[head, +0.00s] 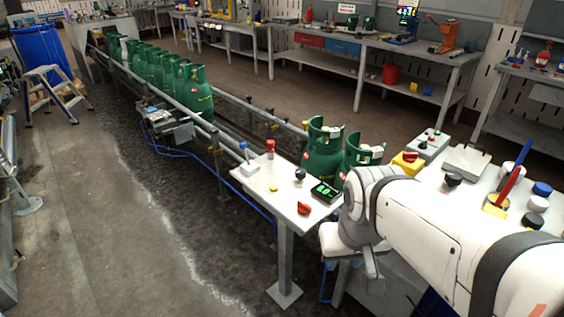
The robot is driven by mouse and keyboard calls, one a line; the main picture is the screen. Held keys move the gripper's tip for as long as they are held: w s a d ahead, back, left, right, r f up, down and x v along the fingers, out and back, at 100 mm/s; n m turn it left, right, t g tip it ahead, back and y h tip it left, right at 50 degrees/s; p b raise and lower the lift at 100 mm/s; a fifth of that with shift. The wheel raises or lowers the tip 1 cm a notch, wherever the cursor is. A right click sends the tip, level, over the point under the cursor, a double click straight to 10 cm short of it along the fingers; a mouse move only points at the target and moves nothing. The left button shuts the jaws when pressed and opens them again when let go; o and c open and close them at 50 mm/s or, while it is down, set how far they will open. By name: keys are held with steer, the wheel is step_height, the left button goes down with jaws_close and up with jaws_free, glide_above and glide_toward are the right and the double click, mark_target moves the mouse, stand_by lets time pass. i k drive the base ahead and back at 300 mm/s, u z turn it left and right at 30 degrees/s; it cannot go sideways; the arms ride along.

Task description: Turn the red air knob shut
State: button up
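A red knob (304,208) sits near the front right edge of the pale control table, beside a small display (325,192) with green digits. A second red knob (408,157) sits on a yellow box on the bench to the right. No label shows which one is the air knob. My white arm reaches in from the lower right, and its far end is just right of the first red knob, apart from it in the picture. My gripper's fingers cannot be made out clearly, so I cannot tell whether they are open or shut.
The control table (262,183) also holds a red-topped lever (270,148), a blue-topped lever (243,151), a black knob (300,174) and a yellow button (273,188). Green gas cylinders (323,150) stand on the conveyor behind. The floor at left is mostly clear, with a stepladder (55,92).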

mark_target(304, 209)
steer(key=i, duration=1)
steer(key=u, duration=0.05)
